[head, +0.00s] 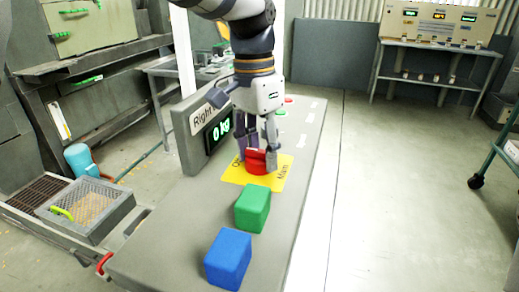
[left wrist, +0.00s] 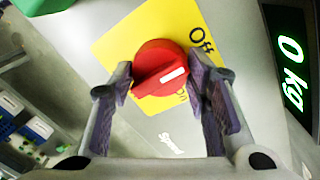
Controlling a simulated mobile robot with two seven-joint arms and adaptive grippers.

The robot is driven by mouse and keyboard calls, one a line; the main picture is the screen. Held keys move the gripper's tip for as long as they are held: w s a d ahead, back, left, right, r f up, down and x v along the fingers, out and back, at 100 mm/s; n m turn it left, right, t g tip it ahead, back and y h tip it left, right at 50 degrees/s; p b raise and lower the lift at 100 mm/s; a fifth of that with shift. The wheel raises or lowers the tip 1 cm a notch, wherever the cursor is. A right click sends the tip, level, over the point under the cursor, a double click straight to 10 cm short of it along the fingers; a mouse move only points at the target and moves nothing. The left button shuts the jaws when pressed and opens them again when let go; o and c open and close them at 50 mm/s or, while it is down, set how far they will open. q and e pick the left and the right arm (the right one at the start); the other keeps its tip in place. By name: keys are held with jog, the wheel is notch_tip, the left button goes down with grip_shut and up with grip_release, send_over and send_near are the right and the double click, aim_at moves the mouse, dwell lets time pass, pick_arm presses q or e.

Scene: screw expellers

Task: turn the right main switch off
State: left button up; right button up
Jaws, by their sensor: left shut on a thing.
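The right main switch is a round red knob (head: 256,162) with a raised grip bar, on a yellow plate (head: 232,172) on the grey console top. In the left wrist view the red knob (left wrist: 160,62) has a white mark on its bar, pointing right between the printed "Off" and "On". My left gripper (head: 258,160) reaches down from above and is shut on the knob. Its two fingers (left wrist: 162,84) lie on either side of the bar in the wrist view. The fingers hide part of the knob and plate. My right gripper is not in view.
A grey display box (head: 190,135) reading "0 kg" stands just left of the switch. A green block (head: 252,207) and a blue block (head: 228,259) are on the console nearer to me. Red and green buttons lie beyond. Open floor (head: 390,190) is to the right.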

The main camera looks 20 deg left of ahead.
pick_arm(q)
jog(key=shift+f, duration=0.1)
jog(key=o, duration=1.2)
jog(key=shift+a, duration=0.1)
jog(key=shift+c, duration=0.2)
notch_tip(320, 180, up, 12)
jog(key=shift+w+a, duration=0.3)
jog(key=shift+a, duration=0.05)
